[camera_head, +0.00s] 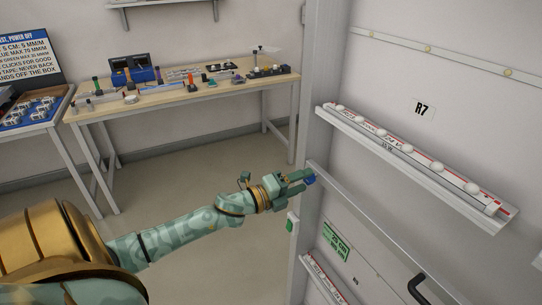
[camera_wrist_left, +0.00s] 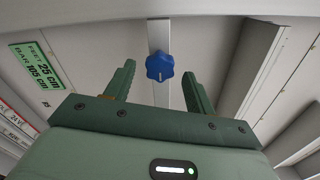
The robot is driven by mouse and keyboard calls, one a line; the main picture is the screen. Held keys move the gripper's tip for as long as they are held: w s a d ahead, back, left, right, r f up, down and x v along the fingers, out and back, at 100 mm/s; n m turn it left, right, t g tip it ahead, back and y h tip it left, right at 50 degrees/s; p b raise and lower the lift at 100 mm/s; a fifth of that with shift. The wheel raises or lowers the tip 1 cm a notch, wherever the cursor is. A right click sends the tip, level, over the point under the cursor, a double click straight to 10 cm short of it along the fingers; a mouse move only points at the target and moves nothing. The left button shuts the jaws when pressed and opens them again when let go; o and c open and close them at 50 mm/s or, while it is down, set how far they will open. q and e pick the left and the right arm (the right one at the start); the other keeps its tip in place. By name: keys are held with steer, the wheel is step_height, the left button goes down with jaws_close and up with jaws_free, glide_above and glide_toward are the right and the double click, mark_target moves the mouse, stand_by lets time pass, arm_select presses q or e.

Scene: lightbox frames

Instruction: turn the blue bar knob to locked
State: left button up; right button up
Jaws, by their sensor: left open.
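The blue bar knob (camera_wrist_left: 160,67) is lobed, with a pale mark on its face. In the left wrist view it sits on a pale grey bar (camera_wrist_left: 158,34). In the head view only a small blue part (camera_head: 310,180) shows at my fingertips, by the edge of the white panel. My left gripper (camera_head: 302,178) is open and points at the knob. In the left wrist view its two green fingers (camera_wrist_left: 158,76) stand apart to left and right of the knob, with gaps on both sides. I cannot tell how deep the knob lies between them. My right gripper is out of view.
A shelf (camera_head: 400,165) with several white round pieces juts from the panel above my gripper, near the R7 label (camera_head: 423,108). A black handle (camera_head: 417,288) is lower right. A green sign (camera_wrist_left: 40,65) is left in the wrist view. A workbench (camera_head: 180,97) stands behind; floor between is clear.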

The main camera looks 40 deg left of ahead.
arm_select(q)
steer(key=v, duration=1.4)
steer(key=shift+s, duration=0.2)
steer(key=shift+a+r, duration=0.1)
steer(key=shift+a, duration=0.05)
